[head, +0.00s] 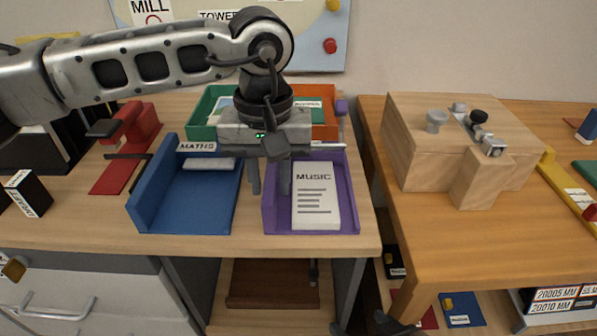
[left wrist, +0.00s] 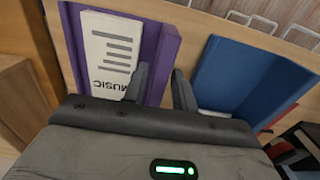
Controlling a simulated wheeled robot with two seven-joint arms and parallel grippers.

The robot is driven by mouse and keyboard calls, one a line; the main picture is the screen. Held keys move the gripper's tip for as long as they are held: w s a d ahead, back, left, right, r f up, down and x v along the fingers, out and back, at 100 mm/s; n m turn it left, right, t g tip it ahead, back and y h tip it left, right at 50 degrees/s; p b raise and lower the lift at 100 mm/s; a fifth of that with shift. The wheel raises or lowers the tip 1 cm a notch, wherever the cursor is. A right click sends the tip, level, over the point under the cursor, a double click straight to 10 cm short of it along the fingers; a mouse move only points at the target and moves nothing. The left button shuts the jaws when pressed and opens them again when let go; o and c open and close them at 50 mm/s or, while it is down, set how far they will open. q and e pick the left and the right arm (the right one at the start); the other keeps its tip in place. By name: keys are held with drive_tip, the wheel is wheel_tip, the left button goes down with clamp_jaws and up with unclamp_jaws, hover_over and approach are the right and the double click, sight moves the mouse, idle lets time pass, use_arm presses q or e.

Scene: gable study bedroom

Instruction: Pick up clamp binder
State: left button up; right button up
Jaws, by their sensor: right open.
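No object is labelled as the clamp binder, and I cannot tell for sure which it is. A red flat-based object with a raised red block and black bar (head: 126,140) lies on the left of the desk and may be it. My left gripper (head: 270,178) hangs over the desk, pointing down between the blue MATHS tray (head: 205,205) and the purple MUSIC tray (head: 352,205).
A white MUSIC booklet (head: 316,195) lies in the purple tray. Green (head: 205,112) and orange (head: 326,122) trays stand behind. A wooden box (head: 440,140) with metal fittings stands on the right table (head: 430,240). A gap separates the two tables.

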use_arm(q)
drive_tip(key=shift+f, duration=1.5)
clamp_jaws()
drive_tip(key=shift+r, duration=0.2)
wheel_tip(320, 180, up, 10)
drive_tip(key=shift+f, duration=0.1)
drive_tip(key=shift+f, duration=5.05)
drive_tip(key=shift+r, duration=0.1)
